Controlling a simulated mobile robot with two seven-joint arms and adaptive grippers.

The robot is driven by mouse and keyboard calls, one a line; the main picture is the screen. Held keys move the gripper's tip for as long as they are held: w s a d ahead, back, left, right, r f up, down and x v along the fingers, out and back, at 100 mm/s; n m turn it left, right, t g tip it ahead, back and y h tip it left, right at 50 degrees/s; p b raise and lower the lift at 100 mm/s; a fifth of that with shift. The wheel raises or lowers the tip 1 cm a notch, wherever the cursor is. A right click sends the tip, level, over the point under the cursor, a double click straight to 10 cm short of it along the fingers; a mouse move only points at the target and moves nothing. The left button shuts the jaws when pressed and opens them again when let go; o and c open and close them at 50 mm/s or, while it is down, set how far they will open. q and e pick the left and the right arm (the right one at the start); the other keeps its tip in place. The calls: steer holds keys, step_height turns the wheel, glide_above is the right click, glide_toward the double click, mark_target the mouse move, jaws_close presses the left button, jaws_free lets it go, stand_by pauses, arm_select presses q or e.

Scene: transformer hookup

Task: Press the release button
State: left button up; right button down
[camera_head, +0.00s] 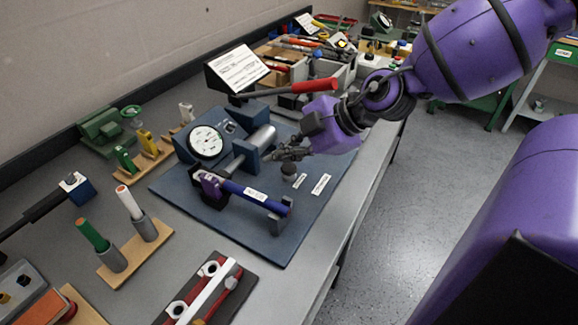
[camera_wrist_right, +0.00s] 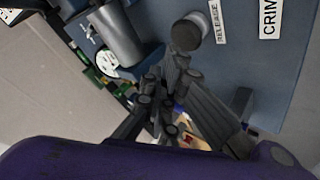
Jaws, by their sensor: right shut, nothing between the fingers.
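The release button is a grey round knob (camera_head: 289,171) on the blue base plate of the press. It also shows in the right wrist view (camera_wrist_right: 188,32), beside a white label reading RELEASE (camera_wrist_right: 217,21). My right gripper (camera_head: 277,154) is shut and empty, its fingertips just above and beside the knob. In the right wrist view the closed fingertips (camera_wrist_right: 178,62) lie close to the knob's lower edge; I cannot tell whether they touch it. My left gripper is not in view.
The press has a dial gauge (camera_head: 206,142), a grey cylinder (camera_head: 258,140) and a red-handled lever (camera_head: 315,86). A dark blue bar (camera_head: 248,193) lies left of the knob. Wooden stands with handles (camera_head: 140,238) stand on the bench. The base plate's front right area is clear.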

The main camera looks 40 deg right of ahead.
stand_by(0.5)
stand_by(0.6)
steer(key=shift+f, duration=0.15)
steer(key=shift+f, duration=0.3)
